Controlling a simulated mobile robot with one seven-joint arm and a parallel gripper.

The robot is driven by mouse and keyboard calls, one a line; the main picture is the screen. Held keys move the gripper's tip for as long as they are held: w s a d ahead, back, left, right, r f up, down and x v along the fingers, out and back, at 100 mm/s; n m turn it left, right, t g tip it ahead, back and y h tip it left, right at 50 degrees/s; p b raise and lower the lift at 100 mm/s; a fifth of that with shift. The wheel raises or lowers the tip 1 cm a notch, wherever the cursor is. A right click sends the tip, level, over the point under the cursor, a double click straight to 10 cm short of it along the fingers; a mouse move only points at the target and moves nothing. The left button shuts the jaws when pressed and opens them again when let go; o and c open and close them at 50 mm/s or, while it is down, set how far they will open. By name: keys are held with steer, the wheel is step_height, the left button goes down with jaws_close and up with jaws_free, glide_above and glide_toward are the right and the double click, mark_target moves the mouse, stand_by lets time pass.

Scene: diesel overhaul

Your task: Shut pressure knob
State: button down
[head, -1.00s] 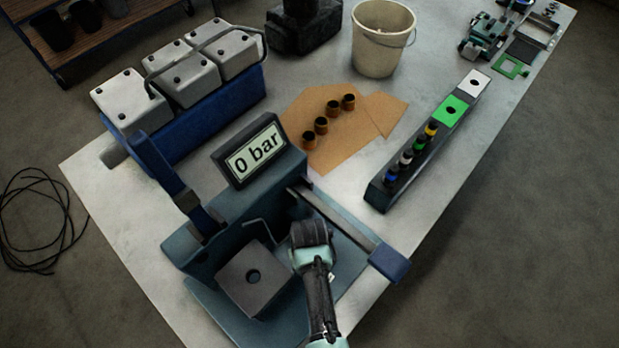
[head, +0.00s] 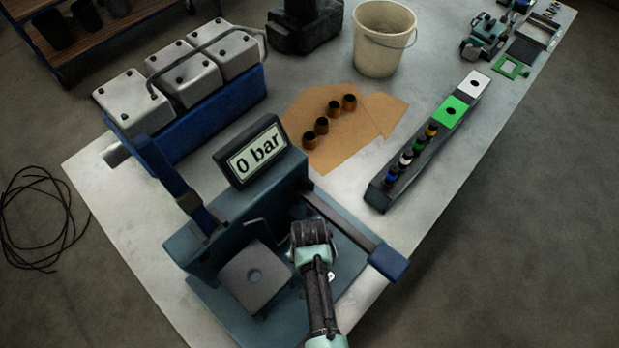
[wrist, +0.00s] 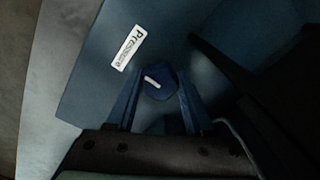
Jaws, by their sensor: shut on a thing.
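The pressure knob (wrist: 158,82) is a small dark blue knob with a white pointer mark, on the blue-teal face of the test stand. A white label (wrist: 129,48) reading "Pressure" sits beside it in the wrist view. My gripper (wrist: 158,100) has its two blue fingers on either side of the knob and is shut on it. The pointer mark lies slanted in the wrist view. In the head view my gripper (head: 310,240) reaches into the stand (head: 225,235), and my wrist hides the knob. The display (head: 257,153) on the stand reads "0 bar".
A bar with a blue end (head: 388,262) extends on the right. A rack with coloured caps (head: 410,160), brown cups on cardboard, and a bucket (head: 383,40) stand farther back.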

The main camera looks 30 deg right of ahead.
steer(key=shift+c, duration=1.5)
jaws_free()
step_height(320, 180, up, 13)
steer(key=b, duration=0.1)
